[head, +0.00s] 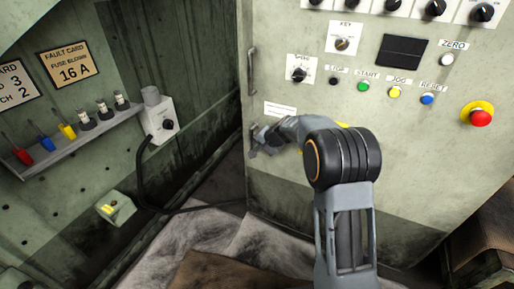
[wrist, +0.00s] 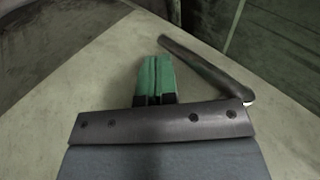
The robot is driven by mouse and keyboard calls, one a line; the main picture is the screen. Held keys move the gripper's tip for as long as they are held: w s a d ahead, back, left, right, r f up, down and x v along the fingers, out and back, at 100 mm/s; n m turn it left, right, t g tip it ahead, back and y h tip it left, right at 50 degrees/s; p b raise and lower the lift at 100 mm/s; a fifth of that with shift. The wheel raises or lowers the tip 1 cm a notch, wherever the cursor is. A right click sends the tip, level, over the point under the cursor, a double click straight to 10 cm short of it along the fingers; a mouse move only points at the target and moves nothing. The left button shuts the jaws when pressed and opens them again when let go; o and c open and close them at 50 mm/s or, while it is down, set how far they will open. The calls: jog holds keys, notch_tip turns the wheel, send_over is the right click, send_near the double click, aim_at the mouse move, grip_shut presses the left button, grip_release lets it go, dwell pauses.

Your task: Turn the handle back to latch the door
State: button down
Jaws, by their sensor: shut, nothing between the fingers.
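The door (head: 215,0) cannot be told apart clearly from the pale green cabinet front (head: 310,75), which looks flush. A dark lever handle (wrist: 205,68) lies slanted across the pale panel in the wrist view, just right of my gripper (wrist: 158,70). Its lower right end is partly hidden behind my gripper's dark crossbar. The green fingers are shut together and hold nothing; a small gap shows between them and the lever. In the head view my gripper (head: 262,138) is at the cabinet's left edge, below the white label, and mostly hides the lever.
A vertical grab bar (head: 252,70) stands above my gripper. Buttons and a red emergency stop (head: 480,117) sit on the panel at right. At left are a shelf (head: 75,140) with screwdrivers and fuses, a switch box (head: 160,120) and its black cable (head: 143,180).

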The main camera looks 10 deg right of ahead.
jog(key=p+v, duration=0.3)
jog(key=v, duration=0.8)
jog(key=shift+s+d+r, duration=0.2)
jog(key=shift+d+r, duration=0.05)
jog(key=s+r+n+g+h+p, duration=0.1)
jog(key=s+r+n+h+p, duration=0.1)
jog(key=s+r+p, duration=1.2)
jog(key=s+d+r+n+g+h+p, duration=0.1)
jog(key=s+r+n+h+p, duration=0.2)
jog(key=s+r+p, duration=1.1)
notch_tip(320, 180, up, 5)
jog(key=n+p, duration=0.2)
jog(key=p, duration=0.2)
jog(key=shift+d+r+n+g, duration=0.2)
jog(key=shift+d+n+g, duration=0.05)
jog(key=shift+n+g, duration=0.05)
jog(key=shift+d, duration=0.1)
